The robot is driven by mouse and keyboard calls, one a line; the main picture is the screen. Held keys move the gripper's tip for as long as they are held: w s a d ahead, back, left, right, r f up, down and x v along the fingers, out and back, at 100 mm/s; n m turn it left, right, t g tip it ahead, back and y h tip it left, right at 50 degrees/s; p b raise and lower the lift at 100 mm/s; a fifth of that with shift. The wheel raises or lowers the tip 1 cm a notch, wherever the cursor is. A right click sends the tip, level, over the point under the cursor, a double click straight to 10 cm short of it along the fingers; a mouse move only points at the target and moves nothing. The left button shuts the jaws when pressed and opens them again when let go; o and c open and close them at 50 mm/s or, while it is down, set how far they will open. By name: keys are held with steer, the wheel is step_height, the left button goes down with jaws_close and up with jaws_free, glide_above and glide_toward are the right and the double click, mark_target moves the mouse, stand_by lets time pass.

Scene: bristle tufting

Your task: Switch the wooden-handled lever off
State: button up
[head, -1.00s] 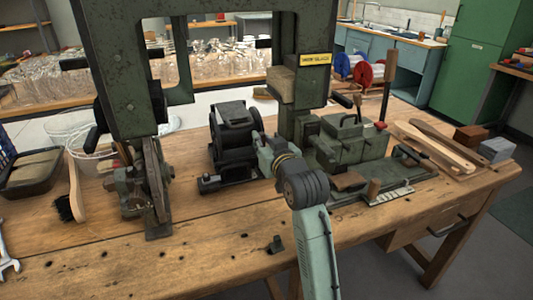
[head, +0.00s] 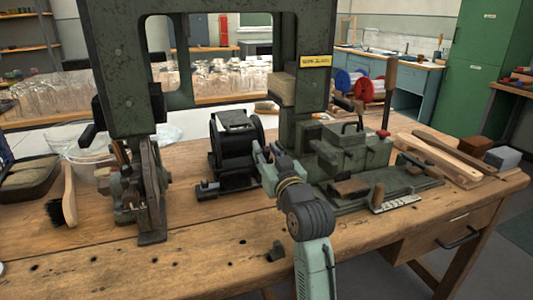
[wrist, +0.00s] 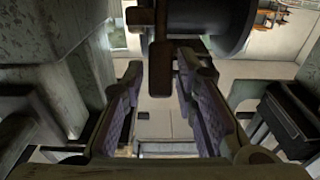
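In the wrist view a brown wooden lever handle (wrist: 160,68) hangs down in front of a dark round drum. It lies in line with the gap between the fingers of my gripper (wrist: 160,85). The fingers are open, with clear space on each side of the handle; I see no contact. In the head view my gripper (head: 264,162) is just right of the black motor-like machine (head: 234,142). The handle between my fingers cannot be made out there. A tall upright brown bar (head: 389,92) stands farther right, behind the green machine (head: 350,150).
A large green press frame (head: 120,70) rises over the bench's left and back. A brush (head: 66,195) and a clamp-like tool (head: 148,190) are at the left. Wooden strips (head: 450,158) lie at the right. The bench's front (head: 150,265) is mostly clear.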

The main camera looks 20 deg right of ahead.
steer(key=shift+o, duration=0.7)
steer(key=shift+s+f, duration=0.1)
steer(key=s+f, duration=0.1)
steer(key=s, duration=1)
steer(key=shift+s+d, duration=0.2)
steer(key=shift+s, duration=0.2)
